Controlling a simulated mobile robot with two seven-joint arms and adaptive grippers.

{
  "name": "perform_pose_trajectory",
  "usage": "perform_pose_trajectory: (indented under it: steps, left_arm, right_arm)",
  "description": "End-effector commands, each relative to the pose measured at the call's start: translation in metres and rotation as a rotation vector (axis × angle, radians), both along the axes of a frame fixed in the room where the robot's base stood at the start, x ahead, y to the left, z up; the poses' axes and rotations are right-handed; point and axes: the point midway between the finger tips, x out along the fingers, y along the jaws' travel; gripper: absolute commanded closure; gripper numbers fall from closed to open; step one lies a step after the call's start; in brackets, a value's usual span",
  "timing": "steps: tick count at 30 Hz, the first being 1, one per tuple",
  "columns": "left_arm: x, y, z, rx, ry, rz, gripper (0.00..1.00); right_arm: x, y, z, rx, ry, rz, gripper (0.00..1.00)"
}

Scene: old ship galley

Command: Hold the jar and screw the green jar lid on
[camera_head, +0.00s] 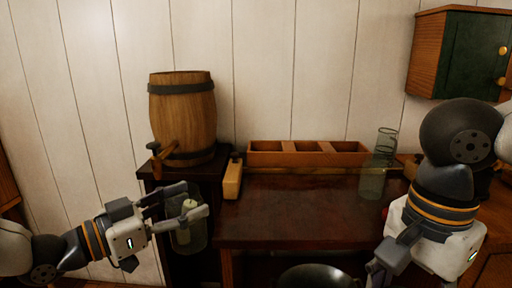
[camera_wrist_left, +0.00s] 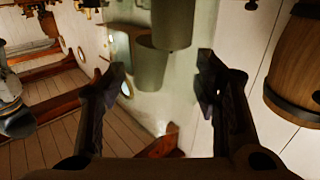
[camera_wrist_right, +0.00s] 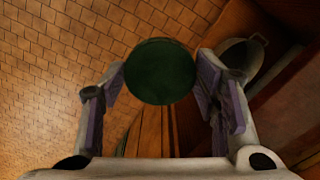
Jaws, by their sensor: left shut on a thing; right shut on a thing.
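My left gripper (camera_head: 187,201) is shut on the jar from the left. In the left wrist view the see-through jar (camera_wrist_left: 165,95) fills the space between the fingers (camera_wrist_left: 163,75). The round green jar lid (camera_wrist_right: 160,72) shows between the fingers of my right gripper (camera_wrist_right: 160,85), which is shut on it. In the head view the right gripper is at the lower right, and its fingertips and the lid are out of sight. Jar and lid are far apart.
A wooden barrel with a tap (camera_head: 184,115) stands on the dark stand at the left. The dark table (camera_head: 290,215) has a clear middle, with a three-part wooden box (camera_head: 308,147) at its back. Glass vessels (camera_head: 373,178) stand at its right end. A dark round pan (camera_head: 315,277) is below.

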Motion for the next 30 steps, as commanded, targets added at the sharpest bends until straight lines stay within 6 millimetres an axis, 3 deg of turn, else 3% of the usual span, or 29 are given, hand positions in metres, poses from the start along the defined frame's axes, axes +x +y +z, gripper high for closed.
perform_pose_trajectory:
  steps: [6,12,18,30]
  left_arm:
    - [-0.053,0.027,-0.067,-0.001,0.003,-0.049,0.94]
    - [-0.100,0.042,-0.100,-0.002,-0.001,-0.090,0.94]
    - [-0.117,0.045,-0.108,-0.001,-0.005,-0.106,0.94]
    - [-0.117,0.045,-0.109,0.000,-0.005,-0.107,0.94]
  right_arm:
    - [0.017,0.006,-0.056,0.000,0.013,0.551,0.58]
    - [0.024,0.012,-0.094,0.007,0.010,0.949,0.58]
    - [0.026,0.015,-0.107,0.011,0.008,1.091,0.58]
    - [0.026,0.015,-0.107,0.011,0.009,1.092,0.58]
